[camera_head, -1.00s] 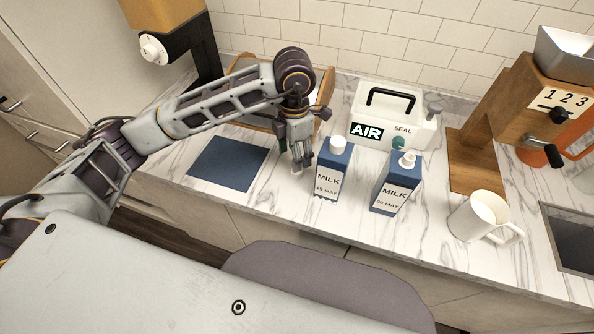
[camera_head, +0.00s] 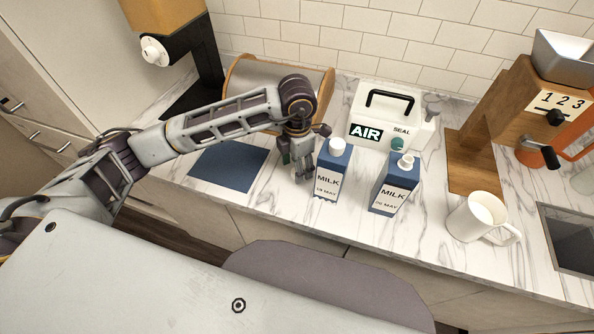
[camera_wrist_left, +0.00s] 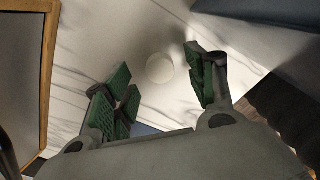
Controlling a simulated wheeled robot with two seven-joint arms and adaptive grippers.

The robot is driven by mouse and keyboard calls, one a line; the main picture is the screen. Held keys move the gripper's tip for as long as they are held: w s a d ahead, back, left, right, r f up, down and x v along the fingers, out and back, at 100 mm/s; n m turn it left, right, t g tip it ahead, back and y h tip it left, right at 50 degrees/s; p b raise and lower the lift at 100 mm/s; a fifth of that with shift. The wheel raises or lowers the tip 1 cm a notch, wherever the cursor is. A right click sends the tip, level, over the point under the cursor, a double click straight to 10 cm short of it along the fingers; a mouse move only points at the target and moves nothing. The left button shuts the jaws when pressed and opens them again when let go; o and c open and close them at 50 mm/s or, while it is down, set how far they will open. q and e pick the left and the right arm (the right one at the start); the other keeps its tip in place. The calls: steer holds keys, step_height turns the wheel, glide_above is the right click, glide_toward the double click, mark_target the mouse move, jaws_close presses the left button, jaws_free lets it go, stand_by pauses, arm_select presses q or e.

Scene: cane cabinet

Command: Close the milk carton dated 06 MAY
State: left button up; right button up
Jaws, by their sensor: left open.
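The blue and white milk carton dated 06 MAY (camera_head: 393,189) stands upright on the counter, right of the other carton. Its white spout (camera_head: 406,161) on top appears uncapped. A second milk carton (camera_head: 328,178), which seems dated 19 MAY, stands to its left with a round white cap on. My left gripper (camera_head: 303,172) points down just left of the second carton. In the left wrist view its green-padded fingers (camera_wrist_left: 164,92) are open. A round white cap (camera_wrist_left: 159,68) shows between and beyond them over the marble, not gripped. My right gripper is not in view.
A blue mat (camera_head: 228,167) lies left of my gripper, with a wooden-sided bin (camera_head: 240,78) behind. A white AIR SEAL box (camera_head: 412,108) stands behind the cartons. A white mug (camera_head: 477,214) and a wooden grinder (camera_head: 483,140) stand at right. Bare marble lies along the front edge.

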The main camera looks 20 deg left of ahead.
arm_select(q)
steer(key=shift+f, duration=0.85)
steer(key=c, duration=0.8)
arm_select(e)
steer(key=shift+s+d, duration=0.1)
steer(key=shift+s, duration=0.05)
